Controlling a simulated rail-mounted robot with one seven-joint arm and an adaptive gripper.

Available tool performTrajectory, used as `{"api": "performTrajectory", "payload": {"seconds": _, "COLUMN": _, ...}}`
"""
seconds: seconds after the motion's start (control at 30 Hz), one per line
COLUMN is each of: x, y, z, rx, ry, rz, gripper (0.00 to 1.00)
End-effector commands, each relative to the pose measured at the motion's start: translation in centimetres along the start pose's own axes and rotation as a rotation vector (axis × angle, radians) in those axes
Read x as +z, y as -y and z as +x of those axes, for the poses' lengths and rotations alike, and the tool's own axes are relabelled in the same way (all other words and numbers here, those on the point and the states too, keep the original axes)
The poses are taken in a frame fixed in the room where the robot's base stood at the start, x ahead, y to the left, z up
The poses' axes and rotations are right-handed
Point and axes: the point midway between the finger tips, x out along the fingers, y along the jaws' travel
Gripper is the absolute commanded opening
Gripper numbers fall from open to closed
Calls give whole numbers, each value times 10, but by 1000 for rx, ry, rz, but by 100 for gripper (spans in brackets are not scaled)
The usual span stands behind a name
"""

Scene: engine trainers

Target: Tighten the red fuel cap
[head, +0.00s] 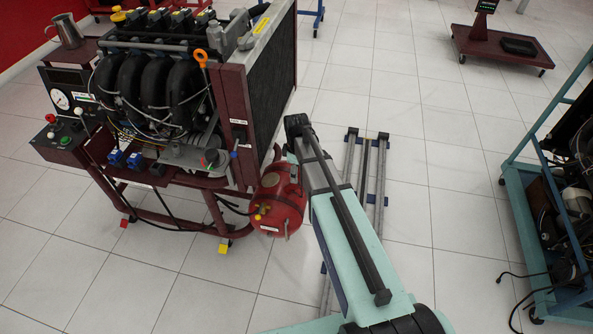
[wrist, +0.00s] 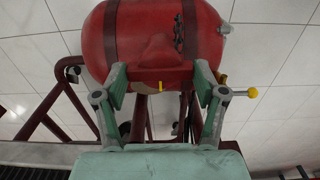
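The red tank (head: 279,201) hangs at the lower right of the engine trainer, and it fills the top of the wrist view (wrist: 103,35). A red protruding part (wrist: 158,72) on the tank lies between my fingertips; I cannot tell for sure whether it is the fuel cap. My gripper (wrist: 160,78) has its two fingers spread wide, one on each side of this part. I cannot tell whether the pads touch it. In the head view my arm hides the gripper and the tank's right side.
The engine trainer (head: 155,90) with its radiator (head: 271,75) stands left of my arm. A yellow-tipped lever (wrist: 245,92) sticks out beside my right finger. A teal-framed trainer (head: 535,215) stands at the right. Tiled floor between them is mostly free.

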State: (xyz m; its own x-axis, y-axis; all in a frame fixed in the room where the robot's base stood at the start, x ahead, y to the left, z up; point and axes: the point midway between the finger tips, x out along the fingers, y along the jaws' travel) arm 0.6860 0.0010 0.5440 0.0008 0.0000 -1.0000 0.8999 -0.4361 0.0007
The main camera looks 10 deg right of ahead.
Motion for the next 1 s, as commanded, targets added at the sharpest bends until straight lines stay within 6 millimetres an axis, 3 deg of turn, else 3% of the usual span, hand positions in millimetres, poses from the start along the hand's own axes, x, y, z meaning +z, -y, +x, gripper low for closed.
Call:
{"api": "performTrajectory", "payload": {"seconds": 0.47, "x": 0, "y": 0, "z": -1, "rx": -2, "ry": 1, "rz": 86, "gripper": 36}}
{"api": "performTrajectory", "payload": {"seconds": 1.0, "x": 0, "y": 1, "z": -1, "rx": -2, "ry": 2, "rz": 542, "gripper": 36}}
